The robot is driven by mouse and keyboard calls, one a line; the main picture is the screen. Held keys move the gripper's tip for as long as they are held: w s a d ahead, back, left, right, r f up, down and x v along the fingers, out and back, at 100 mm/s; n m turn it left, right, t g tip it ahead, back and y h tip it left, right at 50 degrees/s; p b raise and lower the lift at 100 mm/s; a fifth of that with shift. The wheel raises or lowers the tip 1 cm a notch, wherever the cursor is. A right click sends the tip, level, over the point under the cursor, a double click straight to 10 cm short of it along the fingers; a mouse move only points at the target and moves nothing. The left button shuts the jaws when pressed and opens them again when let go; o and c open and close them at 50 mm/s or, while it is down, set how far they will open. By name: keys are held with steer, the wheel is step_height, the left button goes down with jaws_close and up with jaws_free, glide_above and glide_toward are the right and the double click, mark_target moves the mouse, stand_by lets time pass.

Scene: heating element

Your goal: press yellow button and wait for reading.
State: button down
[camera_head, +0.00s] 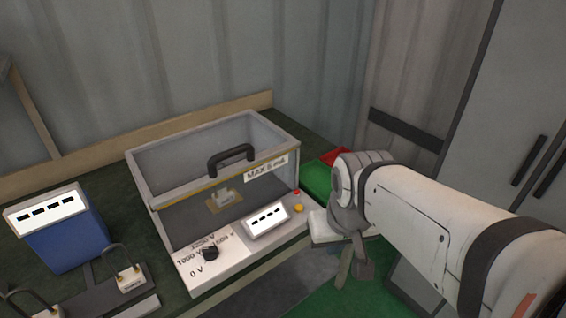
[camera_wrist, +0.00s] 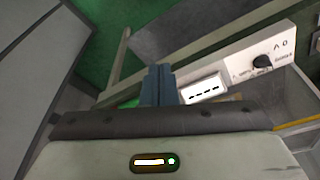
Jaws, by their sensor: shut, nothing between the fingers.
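The tester box (camera_head: 190,226) stands on the green bench with its clear cover down. Its front panel carries a yellow button (camera_head: 299,208), a small red button (camera_head: 297,192) above it, a black knob (camera_head: 210,253) and a white display (camera_head: 267,218) showing only dashes. My gripper (camera_wrist: 158,72) is shut and empty. In the wrist view the fingers point towards the panel's edge beside the display (camera_wrist: 203,90); the yellow button is hidden there.
A blue meter (camera_head: 62,235) with a dashed display stands on the left. A base with padlock-like loops (camera_head: 125,280) is in front of it. Red and green objects (camera_head: 322,172) lie right of the box. A grey cabinet (camera_head: 510,140) stands at the right.

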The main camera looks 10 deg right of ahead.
steer(key=shift+w, duration=0.1)
steer(key=m+t+y+p, duration=0.4)
steer(key=m+y, duration=0.2)
steer(key=m, duration=1.3)
glide_above(302, 209)
step_height(302, 209, down, 6)
steer(key=shift+r, duration=0.1)
steer(key=shift+b, duration=0.3)
step_height(302, 209, down, 8)
steer(key=b, duration=0.6)
steer(key=shift+d, duration=0.1)
steer(key=shift+f+b, duration=0.45)
steer(key=shift+b, duration=0.25)
